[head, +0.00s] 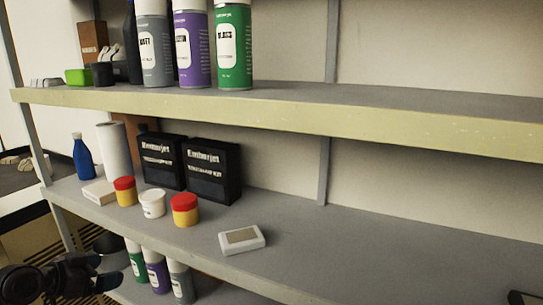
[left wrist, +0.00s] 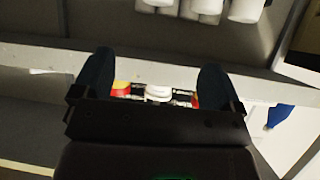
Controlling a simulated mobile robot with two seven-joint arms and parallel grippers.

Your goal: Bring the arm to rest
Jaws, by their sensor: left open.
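My left gripper (head: 112,262) is at the lower left of the head view, in front of the shelf unit and below the edge of its middle shelf. In the left wrist view its two dark fingers (left wrist: 155,82) stand wide apart, with nothing held between them. Jars and boxes on the shelf show in the gap beyond the fingers. My right gripper does not show in either view.
The middle shelf (head: 340,262) holds a white box (head: 242,239), red-lidded jars (head: 185,210), a white jar (head: 152,204) and black boxes (head: 213,171). Spray cans (head: 233,45) stand above; more cans (head: 155,272) stand below, close to my gripper.

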